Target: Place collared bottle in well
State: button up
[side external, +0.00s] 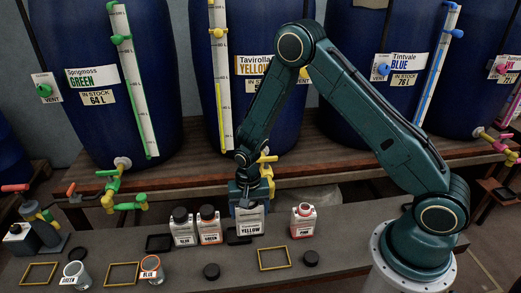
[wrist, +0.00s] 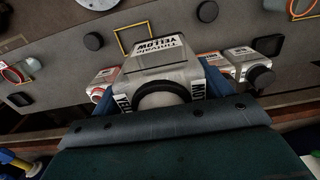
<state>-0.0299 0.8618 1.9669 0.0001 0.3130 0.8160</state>
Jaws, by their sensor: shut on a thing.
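My gripper (side external: 249,192) points down over the bench and is shut on a grey-white bottle labelled Tintvale YELLOW (side external: 250,222). The held bottle also fills the middle of the wrist view (wrist: 160,72), with a dark ring around its neck. Another dark square well (side external: 159,243) is empty, further left.
Two black-capped bottles (side external: 182,229) (side external: 209,227) stand close to the left. A red-topped bottle (side external: 303,222) stands to the right. A yellow square outline (side external: 274,268) and loose black caps (side external: 311,258) (side external: 211,271) lie in front. Labelled cups (side external: 151,268) (side external: 78,277) are at front left.

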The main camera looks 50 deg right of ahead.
jog(key=s+d, duration=0.6)
jog(key=d, duration=0.1)
notch_tip(320, 180, down, 16)
jog(key=shift+w+a, duration=0.15)
jog(key=shift+w, duration=0.1)
dwell(0.5)
jog(key=shift+f, duration=1.85)
jog(key=shift+f, duration=0.1)
jog(key=o, duration=1)
jog(key=shift+r, duration=6.15)
